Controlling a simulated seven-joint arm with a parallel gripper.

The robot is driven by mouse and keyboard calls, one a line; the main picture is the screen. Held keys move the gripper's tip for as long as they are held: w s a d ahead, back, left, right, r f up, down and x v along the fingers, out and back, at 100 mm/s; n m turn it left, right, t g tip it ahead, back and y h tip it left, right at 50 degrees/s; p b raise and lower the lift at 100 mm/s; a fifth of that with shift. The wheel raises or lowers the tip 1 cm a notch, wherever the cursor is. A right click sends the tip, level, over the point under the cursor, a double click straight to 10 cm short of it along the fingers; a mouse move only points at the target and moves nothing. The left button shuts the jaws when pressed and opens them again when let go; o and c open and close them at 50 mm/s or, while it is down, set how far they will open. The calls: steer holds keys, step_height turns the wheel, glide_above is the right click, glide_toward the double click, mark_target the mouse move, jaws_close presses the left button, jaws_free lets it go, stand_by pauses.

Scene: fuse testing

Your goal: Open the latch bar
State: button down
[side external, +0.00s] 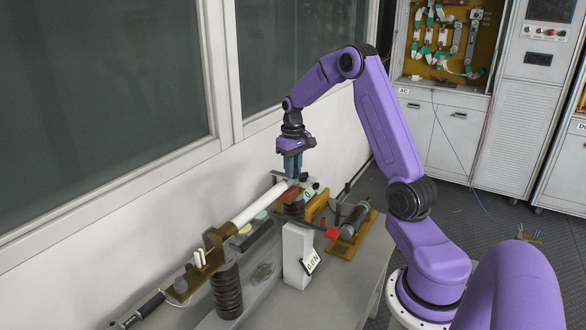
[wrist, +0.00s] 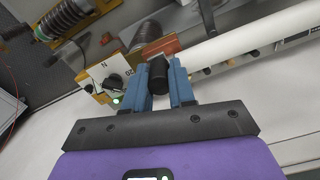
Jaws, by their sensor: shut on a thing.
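My gripper (side external: 292,172) points down at the far end of the test rig, with blue fingers. In the wrist view its fingers (wrist: 160,85) are closed on both sides of a black cylindrical grip (wrist: 153,56). This grip looks like the handle of the latch bar, but how it joins the bar is hidden by the fingers. A white tube (side external: 258,203) slants from a brass holder (side external: 214,250) up to just beside my gripper. It also shows in the wrist view (wrist: 235,40). A reddish-brown block (wrist: 163,50) lies just beyond the fingers.
A ribbed dark insulator (side external: 227,291) carries the near holder. A coil (side external: 353,222) and a red piece (side external: 333,234) stand right of the rig. A pale block with a knob (wrist: 108,80) is close to the left finger. The wall (side external: 130,220) runs close behind.

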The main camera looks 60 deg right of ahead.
steer(key=d+n, duration=0.2)
steer(key=n, duration=0.1)
steer(key=shift+w, duration=0.15)
steer(key=w+d+n, duration=0.5)
steer(key=w+n, duration=0.2)
steer(key=n, duration=0.8)
stand_by(0.8)
steer(key=c, duration=0.9)
jaws_free()
steer(key=shift+c, duration=0.2)
